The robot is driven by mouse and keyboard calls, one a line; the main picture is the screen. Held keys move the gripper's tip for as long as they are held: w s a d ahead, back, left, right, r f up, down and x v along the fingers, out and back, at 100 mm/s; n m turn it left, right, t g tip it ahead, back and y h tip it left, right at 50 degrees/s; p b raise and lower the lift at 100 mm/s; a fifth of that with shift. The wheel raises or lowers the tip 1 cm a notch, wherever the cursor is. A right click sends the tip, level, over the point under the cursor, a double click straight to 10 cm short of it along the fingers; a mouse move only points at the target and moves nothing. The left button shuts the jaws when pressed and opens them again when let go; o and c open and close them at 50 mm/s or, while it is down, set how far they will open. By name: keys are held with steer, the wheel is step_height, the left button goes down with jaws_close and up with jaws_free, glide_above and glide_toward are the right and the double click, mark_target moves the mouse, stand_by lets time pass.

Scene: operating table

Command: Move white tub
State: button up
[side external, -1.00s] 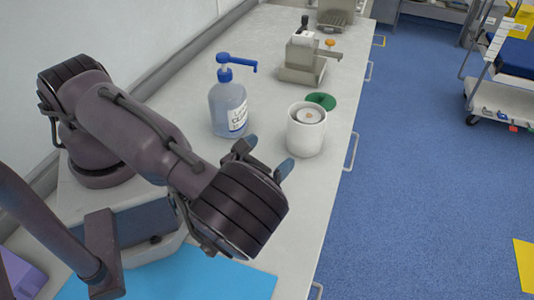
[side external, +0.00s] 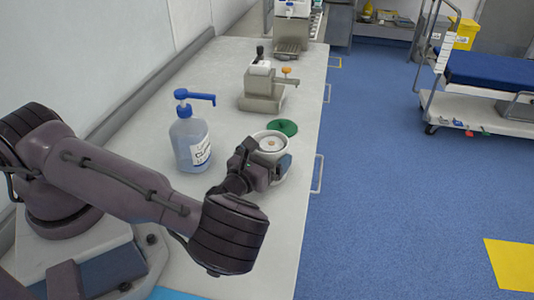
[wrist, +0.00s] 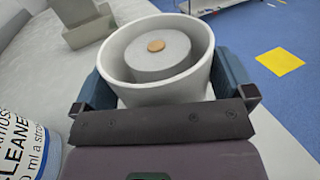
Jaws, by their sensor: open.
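The white tub (side external: 270,139) stands upright on the counter, with a grey round piece topped by a small orange-brown disc inside it. In the wrist view the tub (wrist: 125,57) fills the upper middle. My gripper (side external: 266,161) is open, with its blue fingers on either side of the tub. In the wrist view the fingers of my gripper (wrist: 165,85) flank the tub's left and right walls. I cannot tell whether they touch it. The tub's lower part is hidden behind my gripper.
A pump bottle of cleaner (side external: 190,140) stands close to the left of my gripper. A green disc (side external: 282,127) lies behind the tub, and a grey device (side external: 262,92) stands farther back. The counter's right edge (side external: 311,150) is near the tub.

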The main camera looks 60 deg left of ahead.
steer(key=shift+w+a, duration=0.1)
steer(key=shift+w, duration=0.1)
steer(key=c, duration=0.9)
steer(key=shift+s+a, duration=3.65)
steer(key=shift+s, duration=0.25)
steer(key=o, duration=0.9)
